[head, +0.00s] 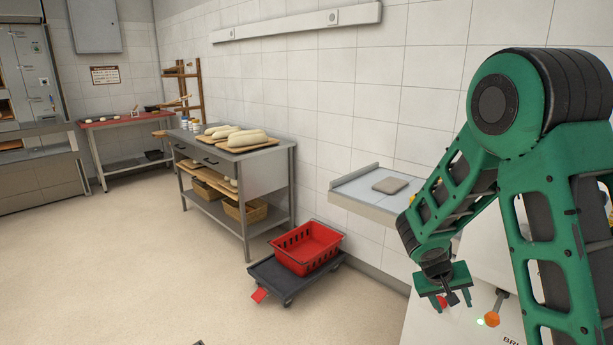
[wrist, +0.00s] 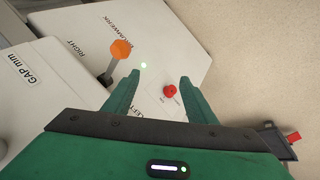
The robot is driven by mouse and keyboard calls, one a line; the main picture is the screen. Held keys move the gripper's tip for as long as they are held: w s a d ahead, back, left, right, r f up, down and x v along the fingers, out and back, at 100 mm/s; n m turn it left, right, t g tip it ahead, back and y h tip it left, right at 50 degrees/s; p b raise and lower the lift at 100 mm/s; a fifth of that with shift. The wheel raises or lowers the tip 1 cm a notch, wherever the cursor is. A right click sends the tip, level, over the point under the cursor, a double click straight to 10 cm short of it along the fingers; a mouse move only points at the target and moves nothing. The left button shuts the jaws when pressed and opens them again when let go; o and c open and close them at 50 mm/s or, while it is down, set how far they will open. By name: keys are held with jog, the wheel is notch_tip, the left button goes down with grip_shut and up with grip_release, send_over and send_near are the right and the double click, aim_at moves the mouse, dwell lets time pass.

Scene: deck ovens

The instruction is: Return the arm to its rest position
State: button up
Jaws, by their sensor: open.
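My gripper (head: 452,300) is at the end of my green arm, at the lower right of the head view, pointing down in front of a white machine. In the wrist view my gripper (wrist: 158,92) shows two green fingers spread apart with nothing between them. Past the fingertips are the machine's white panels (wrist: 78,45), an orange knob on a lever (wrist: 121,48), a red button (wrist: 169,91) and a small lit green light (wrist: 144,65). The fingers appear apart from the knob and the button. My arm bends high at the right side of the head view.
A grey wall shelf (head: 365,201) bears a flat grey pad (head: 390,185). A red crate (head: 307,246) stands on a dark wheeled dolly (head: 268,273). A steel table (head: 262,172) holds several pale dough loaves. An oven (head: 30,90) is at the far left. The floor at left is clear.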

jog(key=s+a+r+n+t+y, duration=0.1)
jog(key=s+a+r+y, duration=0.3)
jog(key=s+r, duration=0.45)
jog(key=s+a+r+n+t+y, duration=0.1)
jog(key=s+a+r+y, duration=0.1)
jog(key=s+a+r, duration=0.5)
jog(key=s+d+m+g, duration=0.4)
jog(key=s+d+m, duration=0.2)
jog(key=s+d, duration=0.7)
jog(key=s, duration=0.4)
jog(key=shift+r, duration=0.2)
jog(key=shift+w+f, duration=0.25)
jog(key=shift+w, duration=0.3)
